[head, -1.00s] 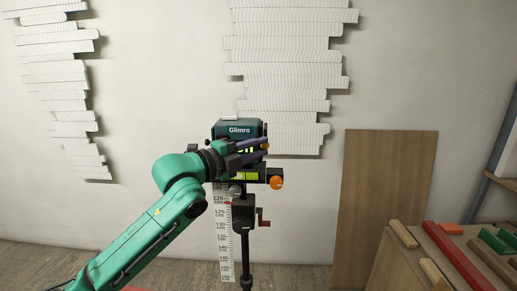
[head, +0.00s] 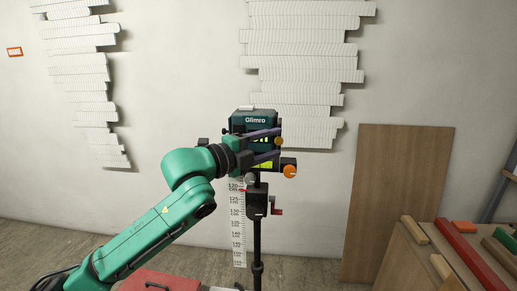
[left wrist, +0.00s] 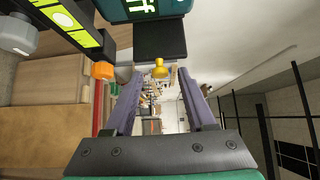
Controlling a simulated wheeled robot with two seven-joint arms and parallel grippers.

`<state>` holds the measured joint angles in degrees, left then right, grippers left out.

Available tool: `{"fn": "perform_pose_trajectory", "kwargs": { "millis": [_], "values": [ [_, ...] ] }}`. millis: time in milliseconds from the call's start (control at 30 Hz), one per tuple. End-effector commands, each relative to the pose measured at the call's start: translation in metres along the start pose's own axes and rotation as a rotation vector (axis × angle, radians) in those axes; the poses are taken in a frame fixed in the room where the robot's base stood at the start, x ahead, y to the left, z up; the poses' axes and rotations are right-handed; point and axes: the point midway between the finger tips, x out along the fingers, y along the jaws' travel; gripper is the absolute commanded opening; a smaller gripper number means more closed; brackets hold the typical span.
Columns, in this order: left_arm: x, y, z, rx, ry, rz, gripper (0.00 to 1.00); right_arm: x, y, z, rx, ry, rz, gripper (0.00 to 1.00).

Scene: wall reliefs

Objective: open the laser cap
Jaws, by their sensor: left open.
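The laser (head: 254,118) is a teal box marked Glimro on a black stand (head: 257,235). In the left wrist view, a black flat plate (left wrist: 160,40) with a gold knob (left wrist: 160,68) sticks out from the laser's teal body (left wrist: 150,8); it looks like the cap. The gold knob also shows in the head view (head: 279,141). My left gripper (head: 281,143) is open, its purple fingers in front of the laser. The knob is between the fingertips, with gaps on both sides in the left wrist view (left wrist: 160,74). The arm hides part of the laser. My right gripper is not in view.
An orange knob (head: 289,171) and a red-handled crank (head: 275,208) stick out from the stand close below the gripper. A measuring scale (head: 238,225) is behind it. A wooden board (head: 398,200) leans on the wall; wooden pieces (head: 455,240) lie at right.

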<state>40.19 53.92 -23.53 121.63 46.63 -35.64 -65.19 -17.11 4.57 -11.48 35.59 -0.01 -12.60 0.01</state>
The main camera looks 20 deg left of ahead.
Motion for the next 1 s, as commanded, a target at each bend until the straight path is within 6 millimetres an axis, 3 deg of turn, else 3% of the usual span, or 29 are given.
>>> {"fn": "perform_pose_trajectory", "kwargs": {
  "millis": [300,700,833,1000],
  "values": [
    [-0.057,0.01,-0.002,0.01,-0.001,0.009,0.56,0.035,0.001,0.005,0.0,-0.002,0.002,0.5],
    [-0.113,0.012,-0.001,0.001,0.001,0.003,0.56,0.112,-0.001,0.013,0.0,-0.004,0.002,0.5],
    [-0.134,0.004,-0.001,-0.002,0.002,-0.003,0.56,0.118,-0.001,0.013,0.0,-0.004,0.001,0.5],
    [-0.142,0.001,-0.001,0.001,0.002,0.003,0.56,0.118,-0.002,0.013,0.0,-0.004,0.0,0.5]
  ]
}}
